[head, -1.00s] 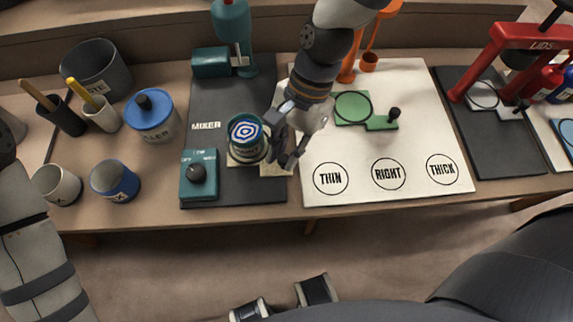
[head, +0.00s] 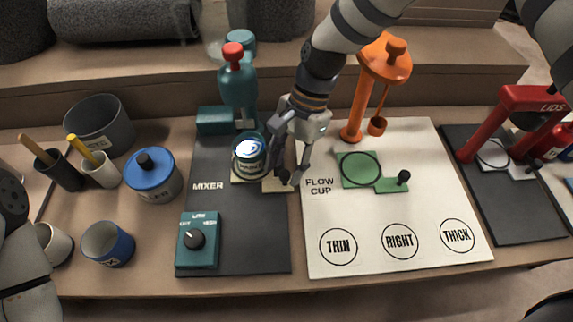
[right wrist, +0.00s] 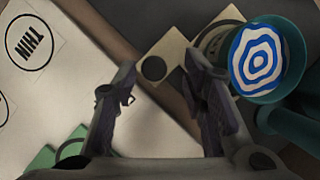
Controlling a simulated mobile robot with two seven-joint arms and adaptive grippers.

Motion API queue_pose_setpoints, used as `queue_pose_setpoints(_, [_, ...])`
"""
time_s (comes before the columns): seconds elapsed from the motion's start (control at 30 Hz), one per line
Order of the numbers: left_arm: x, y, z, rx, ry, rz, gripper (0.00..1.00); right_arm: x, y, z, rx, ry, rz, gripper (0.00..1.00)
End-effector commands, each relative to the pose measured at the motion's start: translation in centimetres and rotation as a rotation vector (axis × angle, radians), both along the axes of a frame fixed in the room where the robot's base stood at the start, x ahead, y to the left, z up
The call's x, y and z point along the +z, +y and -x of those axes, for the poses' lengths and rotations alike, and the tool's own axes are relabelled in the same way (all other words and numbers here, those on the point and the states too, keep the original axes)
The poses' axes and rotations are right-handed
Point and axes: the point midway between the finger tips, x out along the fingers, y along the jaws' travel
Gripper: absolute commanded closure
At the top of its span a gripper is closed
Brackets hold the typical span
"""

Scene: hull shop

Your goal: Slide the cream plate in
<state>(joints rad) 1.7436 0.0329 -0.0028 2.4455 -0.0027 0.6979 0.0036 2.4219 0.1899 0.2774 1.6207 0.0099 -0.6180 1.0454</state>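The cream plate (head: 277,184) lies on the dark mixer mat (head: 240,248). An open tin (head: 249,160) with blue-and-white rings inside stands on its left part, in front of the teal mixer (head: 238,88). The plate's right tab shows in the right wrist view (right wrist: 176,48) with a dark round spot, either knob or hole, between and beyond my fingers. My right gripper (head: 284,172) is open and empty, pointing down over the tab, just right of the tin. It also shows in the right wrist view (right wrist: 162,92). My left gripper is out of view.
Right of the mat lies a white flow-cup board (head: 370,225) with a green plate (head: 362,170) and an orange stand (head: 357,105). Left are a blue-lidded can (head: 153,178), brush cups, a waste bin (head: 98,125) and a teal switch box (head: 198,245). A red lids press (head: 525,97) stands far right.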

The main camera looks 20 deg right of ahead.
Motion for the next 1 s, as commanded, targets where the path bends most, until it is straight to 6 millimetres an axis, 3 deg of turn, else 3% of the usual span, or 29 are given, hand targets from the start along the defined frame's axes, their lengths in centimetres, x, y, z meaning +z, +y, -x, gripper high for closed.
queue_pose_setpoints(0.27, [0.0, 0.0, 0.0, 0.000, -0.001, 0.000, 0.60, 0.6, -0.1, 0.0, 0.001, 0.004, -0.001, 0.61])
queue_pose_setpoints(0.6, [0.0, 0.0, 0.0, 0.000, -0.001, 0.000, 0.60, 8.5, -3.0, -1.6, 0.000, 0.000, -0.001, 0.61])
queue_pose_setpoints(0.7, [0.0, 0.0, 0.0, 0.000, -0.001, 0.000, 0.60, 10.1, -3.6, -1.9, 0.000, 0.000, 0.000, 0.61])
queue_pose_setpoints(1.0, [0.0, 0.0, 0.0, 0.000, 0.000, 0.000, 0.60, 11.1, -4.0, -2.1, 0.001, 0.004, -0.001, 0.61])
